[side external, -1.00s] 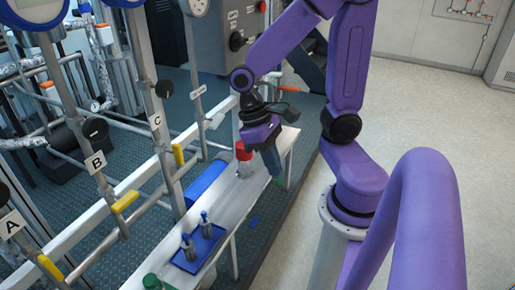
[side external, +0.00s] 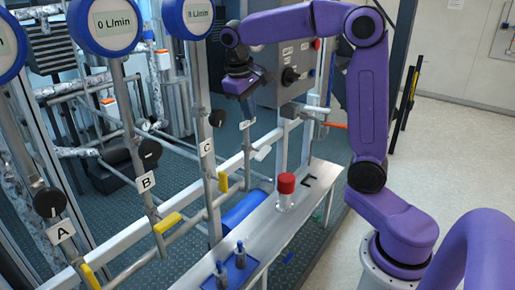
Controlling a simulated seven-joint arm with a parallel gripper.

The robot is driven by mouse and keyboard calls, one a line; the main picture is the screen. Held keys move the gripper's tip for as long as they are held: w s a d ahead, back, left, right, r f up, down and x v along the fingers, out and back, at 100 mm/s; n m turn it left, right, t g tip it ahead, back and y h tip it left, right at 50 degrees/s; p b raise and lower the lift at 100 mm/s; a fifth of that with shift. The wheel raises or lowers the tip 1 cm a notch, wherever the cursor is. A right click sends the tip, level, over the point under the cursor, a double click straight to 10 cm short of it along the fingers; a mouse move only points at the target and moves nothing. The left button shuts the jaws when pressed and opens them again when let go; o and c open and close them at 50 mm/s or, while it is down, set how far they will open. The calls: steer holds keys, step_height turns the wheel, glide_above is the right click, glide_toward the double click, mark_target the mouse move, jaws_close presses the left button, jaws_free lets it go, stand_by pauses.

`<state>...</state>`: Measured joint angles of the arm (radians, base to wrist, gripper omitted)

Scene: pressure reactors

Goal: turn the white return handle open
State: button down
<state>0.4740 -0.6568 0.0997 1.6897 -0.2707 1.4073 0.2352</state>
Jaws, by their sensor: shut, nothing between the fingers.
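A small white handle (side external: 262,153) shows on the pipe just right of post C, below a white label (side external: 247,124). I take it for the return handle; it is small and its exact setting is hard to tell. My gripper (side external: 249,115) points down above it, close to the label in the picture. Its fingers are shut and empty. It appears apart from the handle, though the depth between them is unclear.
Yellow handles (side external: 167,222) sit on the pipes by posts A, B and C. A red-capped bottle (side external: 286,190) and a blue tray (side external: 238,268) stand on the narrow shelf (side external: 262,241). A grey control box (side external: 285,75) stands behind my gripper. An orange handle (side external: 335,125) is to the right.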

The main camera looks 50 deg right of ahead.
mark_target(257, 158)
steer(key=x, duration=1.3)
steer(key=shift+f, duration=0.4)
steer(key=shift+a+f+h, duration=0.2)
steer(key=shift+h, duration=0.5)
steer(key=shift+a+f, duration=0.35)
steer(key=shift+f, duration=0.15)
steer(key=shift+a+f, duration=0.15)
steer(key=shift+f, duration=0.65)
steer(key=shift+r, duration=0.15)
